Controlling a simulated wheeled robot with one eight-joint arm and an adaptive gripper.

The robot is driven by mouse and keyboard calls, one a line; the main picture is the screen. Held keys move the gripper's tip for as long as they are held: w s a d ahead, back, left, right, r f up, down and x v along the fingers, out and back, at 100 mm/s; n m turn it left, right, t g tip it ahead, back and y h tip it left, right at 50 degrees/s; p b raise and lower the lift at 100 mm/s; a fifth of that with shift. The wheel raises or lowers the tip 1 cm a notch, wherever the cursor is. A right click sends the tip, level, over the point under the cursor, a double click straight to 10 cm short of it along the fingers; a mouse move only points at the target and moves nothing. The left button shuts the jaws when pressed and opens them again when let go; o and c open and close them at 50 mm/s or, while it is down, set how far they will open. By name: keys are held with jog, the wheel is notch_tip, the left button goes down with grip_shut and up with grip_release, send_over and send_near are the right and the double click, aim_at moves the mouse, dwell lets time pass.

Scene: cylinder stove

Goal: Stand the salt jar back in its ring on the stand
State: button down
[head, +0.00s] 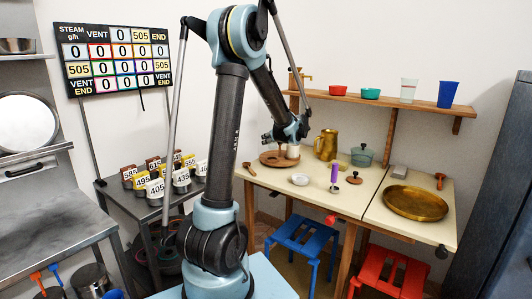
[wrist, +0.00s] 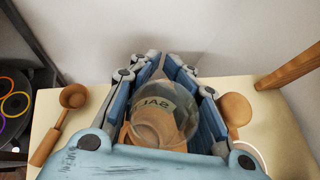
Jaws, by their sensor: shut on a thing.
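My gripper (head: 291,137) is over the left end of the cream table. It is shut on the salt jar (wrist: 182,108), a clear rounded jar whose label reads "SAL", seen between the fingers in the wrist view. In the head view the jar (head: 293,152) is a small pale shape under my gripper. The brown wooden stand (head: 272,160) is on the table at or just under the jar. A brown wooden piece shows at the jar's near side in the wrist view. The ring is hidden, and I cannot tell whether the jar touches the stand.
A wooden scoop (wrist: 73,97) lies at the table's left. A wooden shelf (head: 380,98) hangs above.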

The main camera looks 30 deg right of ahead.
aim_at(276, 146)
jog(key=shift+f, duration=2.75)
jog(key=c, duration=1.1)
grip_release()
jog(key=shift+f, duration=0.1)
jog(key=v, duration=1.2)
jog(key=shift+d, duration=0.1)
